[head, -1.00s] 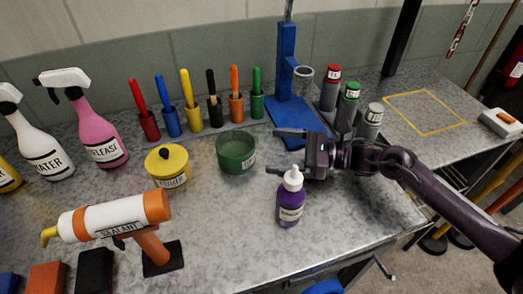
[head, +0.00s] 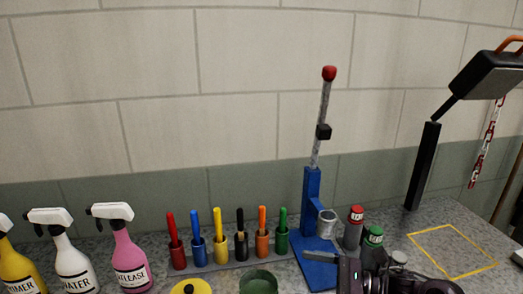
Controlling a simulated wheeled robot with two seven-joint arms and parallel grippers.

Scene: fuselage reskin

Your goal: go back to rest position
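My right gripper (head: 322,272) shows at the bottom edge of the head view, right of centre. It is dark, and one finger points left in front of the blue stand's base. The lower finger is cut off by the frame, so its opening is hidden. No held object shows. My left gripper is not in the view.
A blue stand (head: 311,205) with a red-topped rod rises behind my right gripper. Bottles with red (head: 355,214) and green (head: 373,236) caps stand close by. Spray bottles (head: 131,262) and a row of colored holders (head: 221,249) line the wall.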

